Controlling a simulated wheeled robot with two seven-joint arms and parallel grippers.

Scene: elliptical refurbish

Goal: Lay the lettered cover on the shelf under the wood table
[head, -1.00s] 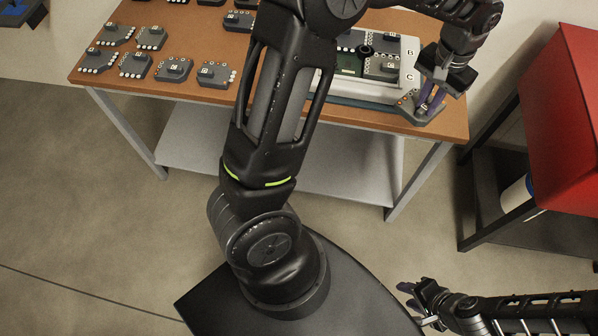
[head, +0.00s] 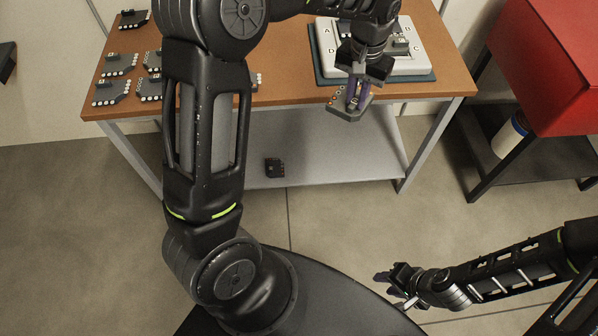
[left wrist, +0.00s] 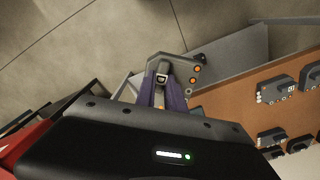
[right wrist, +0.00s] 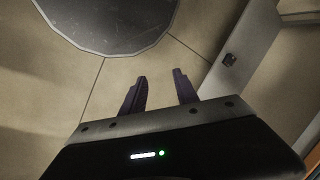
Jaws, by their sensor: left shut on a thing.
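My left gripper (head: 357,96) is shut on a dark grey lettered cover (head: 347,110). It holds the cover in front of the wood table's (head: 440,85) near edge. In the left wrist view the cover (left wrist: 190,66) shows orange dots and a small pale letter tile, too small to read surely, between the fingers (left wrist: 163,92). The grey shelf (head: 335,150) lies under the table, lower than the cover. My right gripper (head: 393,281) is low at the right, away from the table. The right wrist view shows its fingers (right wrist: 160,80) apart and empty.
A small dark piece (head: 274,167) lies on the shelf; the shelf to its right looks bare. Several similar covers (head: 112,93) stand at the tabletop's left. A white lettered board (head: 415,62) sits on the table. A red cabinet (head: 545,70) on a black stand is at right.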

